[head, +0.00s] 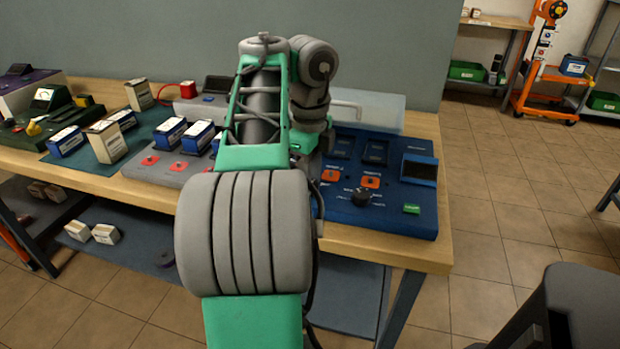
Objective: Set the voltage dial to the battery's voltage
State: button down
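The dial (361,196) is a black round knob on the sloped front of a blue charger panel (386,217) at the right end of the bench. Its pointer and the scale marks around it are too small to read. Several blue batteries with white labels stand on the bench, one at the left (66,142) and one nearer the middle (171,132). Their voltages cannot be read. My arm rises through the middle of the view and covers the panel's left part. My gripper is hidden behind the arm.
Two orange-marked spots, one of them (371,182), a dark screen (419,169) and a green button (411,208) are on the panel. Cream boxes (106,142) stand at left. A dark stool (570,310) is at lower right.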

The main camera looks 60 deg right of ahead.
jog(key=n, duration=0.5)
jog(key=shift+n, duration=0.4)
jog(key=n, duration=0.4)
jog(key=shift+n, duration=0.4)
jog(key=c, duration=1)
grip_release()
notch_tip(320, 180, up, 8)
jog(key=p, duration=0.7)
jog(key=shift+f, duration=0.1)
